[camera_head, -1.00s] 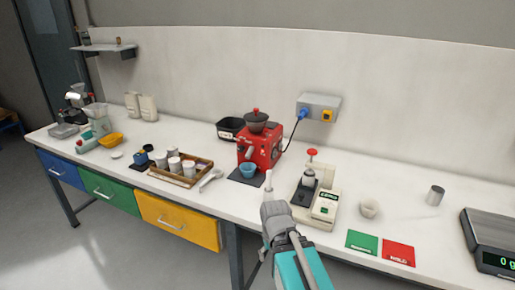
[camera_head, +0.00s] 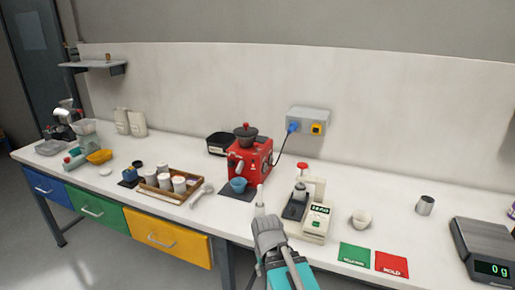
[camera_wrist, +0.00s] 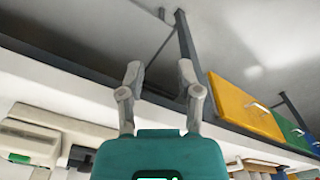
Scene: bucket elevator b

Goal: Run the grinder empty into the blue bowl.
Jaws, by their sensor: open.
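The red grinder (camera_head: 252,160) stands on the bench against the back wall, with a dark hopper and lid (camera_head: 246,134) on top. The blue bowl (camera_head: 238,185) sits at the grinder's front, on a dark mat (camera_head: 232,194), under the spout area. I cannot see into the bowl or the hopper. My gripper (camera_head: 260,196) is in front of the bench, right of the bowl and apart from it. In the wrist view my gripper (camera_wrist: 160,78) has its two fingers apart with nothing between them, near the bench's front edge.
A wall socket box (camera_head: 308,120) has a blue plug and a cable to the grinder. A press-like machine (camera_head: 308,205) stands right of my gripper. A wooden tray (camera_head: 150,188) with white containers is left. A white cup (camera_head: 361,219), green card (camera_head: 354,254) and scale (camera_head: 487,250) are right.

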